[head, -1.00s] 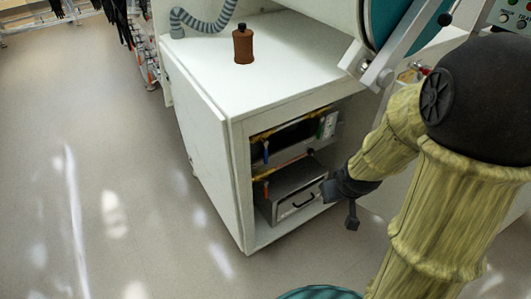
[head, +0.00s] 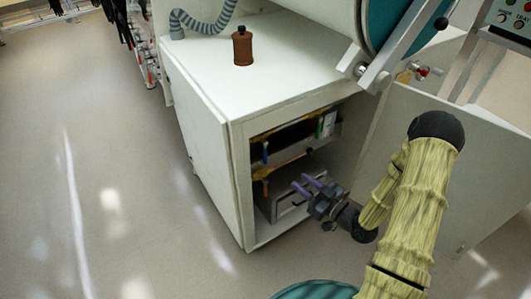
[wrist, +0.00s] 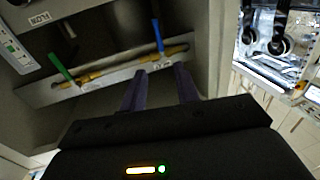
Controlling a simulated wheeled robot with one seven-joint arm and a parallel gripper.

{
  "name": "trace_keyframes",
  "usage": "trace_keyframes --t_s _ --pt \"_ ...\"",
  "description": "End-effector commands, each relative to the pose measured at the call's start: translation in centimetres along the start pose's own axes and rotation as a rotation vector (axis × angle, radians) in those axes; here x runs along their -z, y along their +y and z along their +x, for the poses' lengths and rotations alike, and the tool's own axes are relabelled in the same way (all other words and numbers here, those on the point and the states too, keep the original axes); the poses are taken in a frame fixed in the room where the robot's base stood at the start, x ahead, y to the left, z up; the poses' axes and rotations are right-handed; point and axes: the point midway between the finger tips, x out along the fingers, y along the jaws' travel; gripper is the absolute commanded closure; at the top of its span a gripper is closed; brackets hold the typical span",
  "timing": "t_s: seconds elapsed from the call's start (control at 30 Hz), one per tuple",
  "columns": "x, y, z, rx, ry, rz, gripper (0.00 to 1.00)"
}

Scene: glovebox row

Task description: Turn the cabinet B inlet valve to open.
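The cabinet (head: 205,140) stands open at the front, with yellow-brass pipes inside. In the head view, a blue valve handle (head: 265,152) hangs from the upper pipe and an orange-red handle (head: 265,188) from the lower one. The wrist view shows a blue handle (wrist: 157,36) and a green handle (wrist: 61,68) on a brass pipe along a pale panel. The labels are too small to read, so I cannot tell which handle is the cabinet B inlet. My gripper (head: 303,186) is in front of the opening. Its two purple fingers (wrist: 160,86) are apart and empty, not touching any handle.
A drawer-like metal box (head: 290,205) sits low in the cabinet. An open door (head: 440,165) stands to the right, beside my arm. A brown bottle (head: 242,48) and a grey hose (head: 205,22) are on top. The floor to the left is clear.

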Motion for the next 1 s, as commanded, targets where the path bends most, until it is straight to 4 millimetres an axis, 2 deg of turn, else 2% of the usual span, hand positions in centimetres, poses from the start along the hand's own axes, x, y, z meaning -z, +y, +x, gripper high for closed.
trace_keyframes --t_s 0.3,0.47,0.67,1.0 --pt "0.0 0.2 -0.1 -0.005 0.005 0.000 0.69" --pt "0.0 0.2 0.8 -0.003 0.005 -0.001 0.69" --pt "0.0 0.2 3.6 -0.002 0.005 -0.003 0.69" --pt "-0.1 0.2 9.7 -0.002 0.005 -0.003 0.69"
